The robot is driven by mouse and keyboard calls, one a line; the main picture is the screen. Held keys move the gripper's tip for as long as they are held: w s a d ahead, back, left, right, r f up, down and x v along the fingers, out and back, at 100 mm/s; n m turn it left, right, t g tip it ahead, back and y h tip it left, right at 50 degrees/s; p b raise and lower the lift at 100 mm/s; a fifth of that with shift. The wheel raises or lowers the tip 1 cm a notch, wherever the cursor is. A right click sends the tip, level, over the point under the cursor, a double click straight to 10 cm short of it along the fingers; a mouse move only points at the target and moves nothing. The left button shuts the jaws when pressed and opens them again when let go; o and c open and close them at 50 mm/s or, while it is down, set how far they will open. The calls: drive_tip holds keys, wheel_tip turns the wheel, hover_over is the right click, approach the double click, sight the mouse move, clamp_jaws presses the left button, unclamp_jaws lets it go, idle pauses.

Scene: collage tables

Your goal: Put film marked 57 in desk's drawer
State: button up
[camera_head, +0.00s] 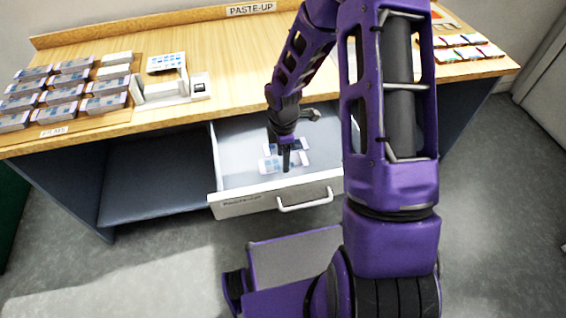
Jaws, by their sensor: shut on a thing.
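The desk's drawer (235,178) is pulled open below the desk top, with a handle on its pale front. My gripper (287,168) points down inside the drawer and is shut on a small pale film with blue marks (269,164). The film is low, near the drawer floor; I cannot tell whether it touches it. Another pale blue-marked piece (302,143) shows just behind my gripper, partly hidden by it. The number on either piece is too small to read.
The wooden desk top (232,75) carries a tray with several film stacks (62,93) at left and a white device (165,90) beside it. Coloured items (462,48) lie at right. My arm hides the drawer's right side. An open shelf (155,185) is left of the drawer.

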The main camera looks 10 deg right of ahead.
drive_tip(key=shift+f+b, duration=0.35)
drive_tip(key=shift+f, duration=1.55)
drive_tip(key=shift+f, duration=0.2)
drive_tip(key=o, duration=1.3)
drive_tip(key=shift+r, duration=0.15)
wheel_tip(320, 180, up, 12)
drive_tip(key=p, duration=0.2)
drive_tip(key=shift+r+p, duration=0.1)
drive_tip(key=shift+p, duration=0.2)
